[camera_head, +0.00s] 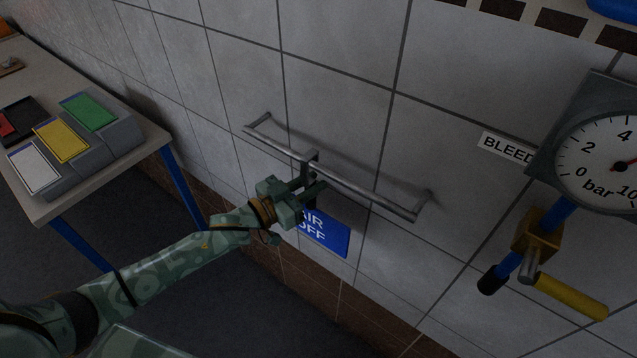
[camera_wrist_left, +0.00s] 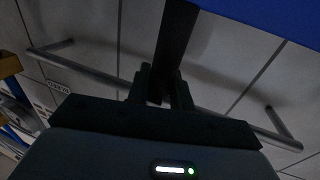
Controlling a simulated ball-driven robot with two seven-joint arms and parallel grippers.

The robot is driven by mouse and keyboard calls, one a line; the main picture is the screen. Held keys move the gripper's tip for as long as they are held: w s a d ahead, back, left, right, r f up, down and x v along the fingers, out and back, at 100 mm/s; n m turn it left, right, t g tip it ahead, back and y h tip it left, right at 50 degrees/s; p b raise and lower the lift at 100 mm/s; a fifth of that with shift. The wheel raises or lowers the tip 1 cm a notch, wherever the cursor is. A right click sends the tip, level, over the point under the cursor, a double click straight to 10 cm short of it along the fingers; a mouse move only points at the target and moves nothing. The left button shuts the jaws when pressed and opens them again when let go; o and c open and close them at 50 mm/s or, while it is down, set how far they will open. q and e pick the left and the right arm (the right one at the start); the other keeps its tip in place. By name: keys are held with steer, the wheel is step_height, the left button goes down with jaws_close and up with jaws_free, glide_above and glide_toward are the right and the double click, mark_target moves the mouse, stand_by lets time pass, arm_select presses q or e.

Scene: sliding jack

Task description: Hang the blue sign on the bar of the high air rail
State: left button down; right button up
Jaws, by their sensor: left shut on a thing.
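The blue sign (camera_head: 334,233) with white lettering "AIR OFF" hangs below a dark stem with a hook (camera_head: 311,156) at its top. The hook shows at the grey bar (camera_head: 362,187) of the air rail, seemingly over it; I cannot tell whether it bears on it. My left gripper (camera_head: 313,191) is shut on the stem, just below the bar, and covers the sign's left part. In the left wrist view the fingers (camera_wrist_left: 161,88) grip the dark stem (camera_wrist_left: 174,45), and the sign's blue edge (camera_wrist_left: 262,12) shows at the top. The bar (camera_wrist_left: 92,72) passes behind the fingers. My right gripper is out of view.
A bench (camera_head: 62,205) at the left carries white, yellow and green cards on a grey stand (camera_head: 100,150). At the right a pressure gauge (camera_head: 606,160), a "BLEED" label (camera_head: 505,147) and a yellow-handled valve (camera_head: 570,296) are on the tiled wall. The bar's right half is clear.

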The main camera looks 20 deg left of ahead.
arm_select(q)
steer(key=v, duration=1.5)
steer(key=shift+s+a+r, duration=0.15)
steer(key=shift+s+a, duration=0.05)
steer(key=shift+s, duration=0.15)
stand_by(0.3)
